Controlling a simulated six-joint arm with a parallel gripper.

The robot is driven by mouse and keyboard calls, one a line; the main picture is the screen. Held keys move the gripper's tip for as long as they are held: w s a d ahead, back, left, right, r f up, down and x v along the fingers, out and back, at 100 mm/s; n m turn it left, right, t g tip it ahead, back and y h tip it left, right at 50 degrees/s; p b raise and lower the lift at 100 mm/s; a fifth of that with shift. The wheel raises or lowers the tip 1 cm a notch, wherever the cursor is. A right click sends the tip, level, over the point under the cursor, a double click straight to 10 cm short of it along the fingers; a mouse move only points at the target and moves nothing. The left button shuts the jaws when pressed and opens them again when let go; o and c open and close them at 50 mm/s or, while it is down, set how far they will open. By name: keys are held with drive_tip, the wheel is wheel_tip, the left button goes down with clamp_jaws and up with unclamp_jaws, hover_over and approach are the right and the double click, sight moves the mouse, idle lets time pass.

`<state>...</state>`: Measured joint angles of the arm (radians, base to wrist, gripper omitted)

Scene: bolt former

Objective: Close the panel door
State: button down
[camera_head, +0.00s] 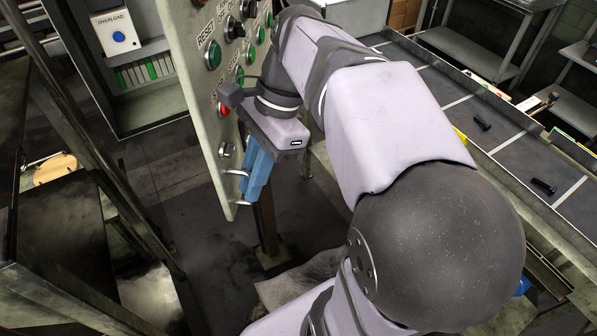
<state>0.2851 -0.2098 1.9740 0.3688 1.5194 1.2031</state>
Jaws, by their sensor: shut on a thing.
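The panel door (196,93) is a pale upright plate with green buttons, black knobs and a red button. It stands swung open, at an angle to the open cabinet (113,100) on the left. A metal handle (236,172) sticks out near the door's lower right edge. My gripper (254,190), with blue fingers, is beside the door's face at the handle. The fingers are shut on the handle and hide its outer part. The hinge side cannot be made out.
The cabinet holds a white box (116,34) marked OVERLOAD and a row of green-and-grey parts (146,70). Dark metal beams (101,160) stand at left. A conveyor (475,135) with dark bolts runs along the right. The floor (190,190) below the door looks clear.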

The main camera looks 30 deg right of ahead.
drive_tip(key=w+a+m+t+p, duration=0.2)
drive_tip(key=w+a+m+p, duration=0.3)
drive_tip(key=w+a, duration=0.75)
drive_tip(key=w+a+m+t+p, duration=0.1)
drive_tip(key=w+a+m, duration=0.1)
drive_tip(key=w, duration=0.6)
drive_tip(key=w+a+m+h, duration=0.1)
drive_tip(key=w+a+m, duration=0.2)
drive_tip(key=w, duration=0.5)
drive_tip(key=shift+w+a+r+t+h+p, duration=0.2)
drive_tip(key=shift+w+a+t+h+p, duration=0.1)
drive_tip(key=shift+w+a+t+p, duration=0.15)
drive_tip(key=shift+r, duration=0.15)
drive_tip(key=c, duration=1.9)
unclamp_jaws()
drive_tip(key=shift+w+a, duration=0.1)
drive_tip(key=shift+f, duration=0.35)
drive_tip(key=shift+r, duration=0.1)
